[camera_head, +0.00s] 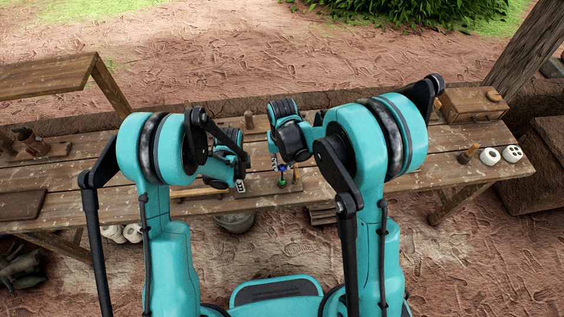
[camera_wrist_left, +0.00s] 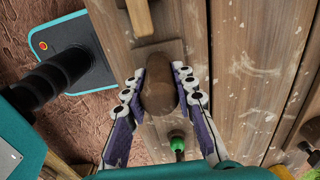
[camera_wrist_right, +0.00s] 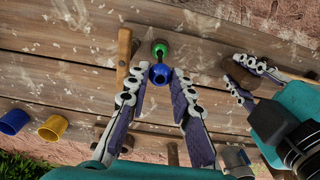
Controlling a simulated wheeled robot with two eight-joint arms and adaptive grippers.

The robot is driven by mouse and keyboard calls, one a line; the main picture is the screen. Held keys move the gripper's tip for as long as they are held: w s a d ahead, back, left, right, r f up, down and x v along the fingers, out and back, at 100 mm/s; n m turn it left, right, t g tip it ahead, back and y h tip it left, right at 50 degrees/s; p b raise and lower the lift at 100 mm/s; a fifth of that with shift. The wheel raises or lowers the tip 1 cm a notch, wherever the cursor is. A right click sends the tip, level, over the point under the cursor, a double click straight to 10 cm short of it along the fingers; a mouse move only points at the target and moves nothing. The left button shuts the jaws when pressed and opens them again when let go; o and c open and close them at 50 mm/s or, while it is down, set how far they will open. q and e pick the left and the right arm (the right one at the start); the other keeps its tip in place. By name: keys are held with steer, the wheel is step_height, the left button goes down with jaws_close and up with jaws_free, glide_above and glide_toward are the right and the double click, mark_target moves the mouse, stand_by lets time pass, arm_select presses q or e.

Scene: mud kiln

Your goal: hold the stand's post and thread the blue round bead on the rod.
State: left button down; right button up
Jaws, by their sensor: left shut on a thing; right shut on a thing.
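The stand's brown, rounded post (camera_wrist_left: 158,92) is between the fingers of my left gripper (camera_wrist_left: 158,84), which is shut on it. The left gripper also shows on the right of the right wrist view (camera_wrist_right: 244,80). The blue round bead (camera_wrist_right: 160,74) is pinched at the fingertips of my right gripper (camera_wrist_right: 159,70), its dark hole visible. A green bead (camera_wrist_right: 160,49) is just beyond it and also shows in the left wrist view (camera_wrist_left: 177,142). In the head view the blue bead (camera_head: 282,167) is above the green one. I cannot tell whether the rod passes through the blue bead.
A blue cup (camera_wrist_right: 14,122) and a yellow cup (camera_wrist_right: 53,128) are at the left of the right wrist view. A wooden bar (camera_wrist_right: 123,62) is beside the beads. A wooden box (camera_head: 474,104) and white round pieces (camera_head: 489,156) are at the bench's right end.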

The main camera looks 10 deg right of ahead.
steer(key=shift+f, duration=0.25)
steer(key=o, duration=0.9)
steer(key=shift+r, duration=0.1)
steer(key=shift+r, duration=2.9)
arm_select(q)
steer(key=c, duration=1.2)
jaws_free()
steer(key=shift+o, duration=0.2)
steer(key=shift+r, duration=0.1)
